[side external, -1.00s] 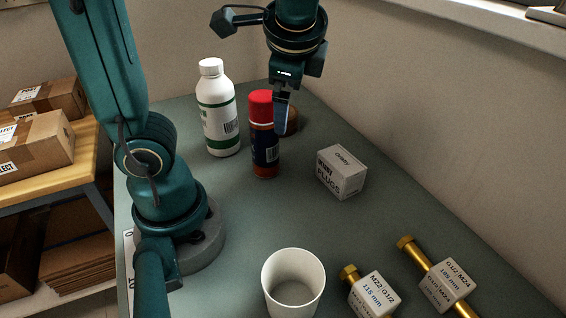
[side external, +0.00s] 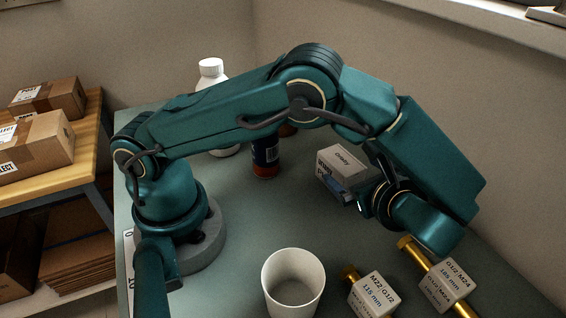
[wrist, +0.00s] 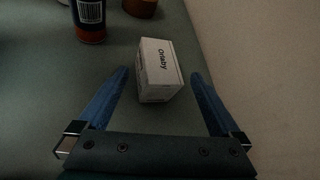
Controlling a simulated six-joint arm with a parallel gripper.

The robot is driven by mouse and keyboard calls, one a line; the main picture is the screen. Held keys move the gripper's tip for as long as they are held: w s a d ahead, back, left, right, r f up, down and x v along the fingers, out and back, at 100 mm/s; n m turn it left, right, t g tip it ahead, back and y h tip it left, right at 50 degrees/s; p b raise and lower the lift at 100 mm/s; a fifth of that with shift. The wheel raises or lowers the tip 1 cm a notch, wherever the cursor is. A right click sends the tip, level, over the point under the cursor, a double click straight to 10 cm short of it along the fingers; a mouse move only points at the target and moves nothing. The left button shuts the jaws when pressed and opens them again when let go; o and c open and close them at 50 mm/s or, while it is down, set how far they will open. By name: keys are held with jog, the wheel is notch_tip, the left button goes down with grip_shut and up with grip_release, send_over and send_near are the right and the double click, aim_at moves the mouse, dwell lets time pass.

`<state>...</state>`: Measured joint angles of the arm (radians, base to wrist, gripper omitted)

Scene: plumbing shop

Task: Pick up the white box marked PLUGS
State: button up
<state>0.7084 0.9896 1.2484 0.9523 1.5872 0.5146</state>
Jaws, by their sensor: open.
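The white box (side external: 341,162) marked PLUGS stands on the grey-green table near the wall, its right side partly hidden by my gripper in the side view. In the wrist view the box (wrist: 158,72) lies ahead of and between my two blue fingers, with its top reading "Oriaby" or similar. My gripper (wrist: 160,78) is open and empty, with one finger to each side of the box's near end and gaps on both sides. In the side view my gripper (side external: 352,195) is low, at the box's near right edge.
A dark can (side external: 265,158) and a white bottle (side external: 211,70) stand behind my arm. A brown round object (wrist: 140,7) is beyond the box. A white cup (side external: 293,284) and two brass-fitted blocks (side external: 374,297) (side external: 447,285) are at the front. The wall is close on the right.

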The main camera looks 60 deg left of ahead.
aim_at(344, 165)
jog(key=shift+x, duration=2.3)
